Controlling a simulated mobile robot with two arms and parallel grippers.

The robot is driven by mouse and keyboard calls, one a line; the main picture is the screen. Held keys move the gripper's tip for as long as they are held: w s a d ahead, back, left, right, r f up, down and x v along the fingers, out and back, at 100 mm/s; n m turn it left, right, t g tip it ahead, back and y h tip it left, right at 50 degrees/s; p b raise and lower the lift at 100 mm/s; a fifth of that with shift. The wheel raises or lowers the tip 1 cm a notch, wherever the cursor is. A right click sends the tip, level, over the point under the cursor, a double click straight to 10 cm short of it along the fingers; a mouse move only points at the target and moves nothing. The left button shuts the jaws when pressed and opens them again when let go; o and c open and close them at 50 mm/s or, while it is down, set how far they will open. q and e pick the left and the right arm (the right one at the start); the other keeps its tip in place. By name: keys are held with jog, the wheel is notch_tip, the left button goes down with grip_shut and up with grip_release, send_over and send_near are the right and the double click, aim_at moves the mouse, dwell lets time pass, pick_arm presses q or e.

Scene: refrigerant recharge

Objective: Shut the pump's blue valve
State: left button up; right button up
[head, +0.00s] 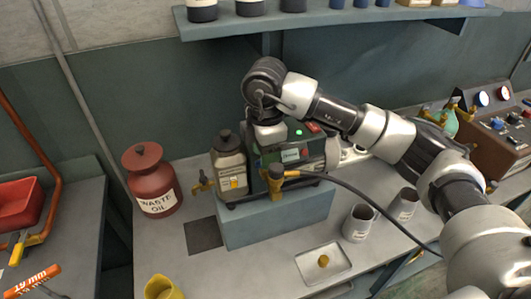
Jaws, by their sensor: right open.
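The pump (293,154), dark with green panels and a lit green light, stands on a blue-grey block (275,215) in the middle of the bench. A brass fitting (277,174) with a black hose is at its front. A brass tap (203,182) sticks out at the left, by a bottle with a dark cap (229,160). I cannot make out a blue valve handle. My right gripper (267,134) points down at the pump's top left, behind the brass fitting. It is open, its fingertips mostly hidden, and I cannot tell whether it touches anything. My left gripper is out of view.
A red waste oil can (152,182) stands left of the pump. Two grey cups (359,223) and a white tray (323,264) are at front right. The black hose (385,212) crosses the bench. A brown gauge box (490,125) is at far right; a shelf (335,24) runs above.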

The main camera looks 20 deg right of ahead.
notch_tip(320, 180, up, 8)
jog(key=p, duration=0.4)
jog(key=shift+f, duration=0.2)
